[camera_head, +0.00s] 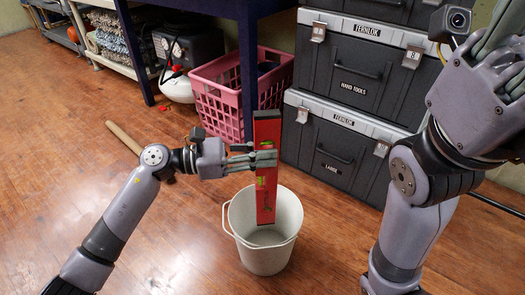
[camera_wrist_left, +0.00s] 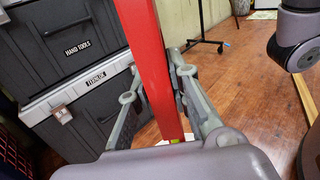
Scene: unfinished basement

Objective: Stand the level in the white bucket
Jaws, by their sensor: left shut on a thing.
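The red level (camera_head: 266,195) is upright in the head view, with its lower end inside the opening of the white bucket (camera_head: 266,258). I cannot tell whether that end touches the bucket's bottom. My left gripper (camera_head: 262,161) is shut on the level above the bucket's rim. In the left wrist view the level (camera_wrist_left: 157,65) runs between the fingers of my left gripper (camera_wrist_left: 165,95).
Stacked dark tool cases (camera_head: 335,150) stand behind the bucket at the right. A pink crate (camera_head: 216,107) stands behind the level, beside a dark blue table leg (camera_head: 248,75). A wooden handle (camera_head: 124,138) lies on the floor behind my left arm. The floor left of the bucket is clear.

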